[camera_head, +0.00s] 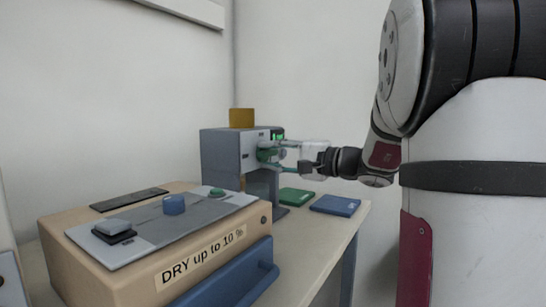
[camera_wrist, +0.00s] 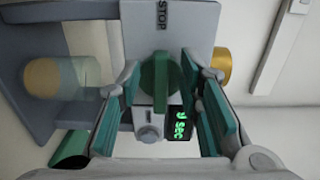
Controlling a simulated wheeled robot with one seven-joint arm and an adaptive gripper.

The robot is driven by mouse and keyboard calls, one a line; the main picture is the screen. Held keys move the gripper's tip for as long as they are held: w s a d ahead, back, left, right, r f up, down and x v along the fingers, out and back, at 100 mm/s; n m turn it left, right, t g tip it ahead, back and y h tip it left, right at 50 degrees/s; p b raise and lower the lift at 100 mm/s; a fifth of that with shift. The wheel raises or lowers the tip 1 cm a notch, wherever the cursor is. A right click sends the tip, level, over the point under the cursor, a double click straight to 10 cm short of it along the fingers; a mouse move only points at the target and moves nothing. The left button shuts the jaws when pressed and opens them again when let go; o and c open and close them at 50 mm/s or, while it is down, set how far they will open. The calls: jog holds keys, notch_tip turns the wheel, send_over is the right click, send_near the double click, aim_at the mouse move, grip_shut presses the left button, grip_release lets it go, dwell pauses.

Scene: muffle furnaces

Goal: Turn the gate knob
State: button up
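The gate knob, a round green dial with a raised grip bar, is on the front of a grey device (camera_head: 220,150). It shows in the wrist view (camera_wrist: 160,85), with the bar running lengthwise between my fingers. My gripper (camera_wrist: 158,78) is open, with one green-padded finger on each side of the knob. Gaps show between the pads and the bar, so I see no clamping. In the head view my gripper (camera_head: 283,155) is at the device's front and partly hides the knob.
The device has a STOP label (camera_wrist: 163,15), a small grey dial (camera_wrist: 149,133) and a lit green display (camera_wrist: 180,125). A clear cup with amber contents (camera_wrist: 60,78) sits beside it. A beige "DRY" box (camera_head: 120,270) stands in front. Green (camera_head: 296,195) and blue (camera_head: 335,205) pads lie on the table.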

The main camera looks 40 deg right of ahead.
jog(key=v, duration=1.2)
dwell(0.5)
